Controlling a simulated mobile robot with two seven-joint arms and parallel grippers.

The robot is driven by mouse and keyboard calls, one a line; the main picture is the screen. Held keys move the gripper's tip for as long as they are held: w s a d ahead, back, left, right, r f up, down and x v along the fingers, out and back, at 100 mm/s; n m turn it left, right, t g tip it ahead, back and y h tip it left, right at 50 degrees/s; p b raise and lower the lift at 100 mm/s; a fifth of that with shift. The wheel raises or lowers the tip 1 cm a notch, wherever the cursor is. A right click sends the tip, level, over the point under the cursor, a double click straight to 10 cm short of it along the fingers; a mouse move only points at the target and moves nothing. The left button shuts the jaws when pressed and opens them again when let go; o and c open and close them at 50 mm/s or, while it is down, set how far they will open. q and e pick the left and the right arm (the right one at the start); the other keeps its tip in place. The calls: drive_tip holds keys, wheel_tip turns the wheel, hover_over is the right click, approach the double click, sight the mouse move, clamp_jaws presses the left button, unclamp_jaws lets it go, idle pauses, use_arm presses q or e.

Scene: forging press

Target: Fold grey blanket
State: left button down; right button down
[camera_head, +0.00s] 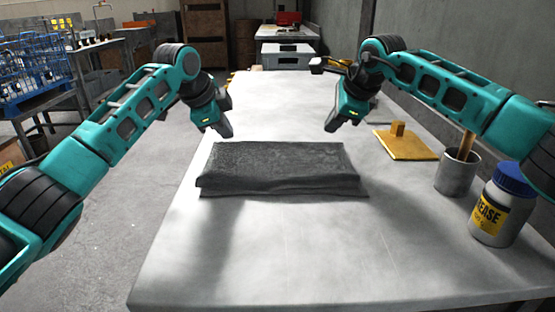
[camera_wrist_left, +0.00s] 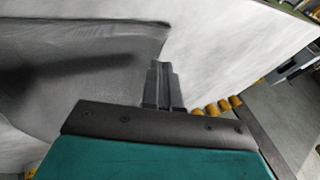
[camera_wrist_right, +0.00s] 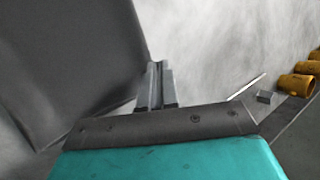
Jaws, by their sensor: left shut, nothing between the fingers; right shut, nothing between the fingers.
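The grey blanket (camera_head: 280,168) lies folded in layers as a flat, wide bundle on the table (camera_head: 270,255). Its near edge shows stacked layers, with the lowest layer sticking out slightly at the right. My left gripper (camera_head: 222,132) is above and behind its far left corner, shut and empty. My right gripper (camera_head: 333,127) is above and behind its far right corner, also shut and empty. In the left wrist view, the blanket (camera_wrist_left: 80,65) lies left of the closed fingers (camera_wrist_left: 163,88). In the right wrist view, the blanket (camera_wrist_right: 70,60) lies left of the closed fingers (camera_wrist_right: 155,88).
On the right of the table are a yellow board with a block (camera_head: 408,146), a grey cup (camera_head: 457,172) holding a handle, and a grease bottle (camera_head: 500,208) with a blue cap. A blue rack (camera_head: 35,75) stands far left. The near table area is clear.

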drive_tip(key=shift+f, duration=0.25)
use_arm(q)
drive_tip(key=shift+r, duration=0.1)
use_arm(e)
drive_tip(key=shift+r, duration=0.1)
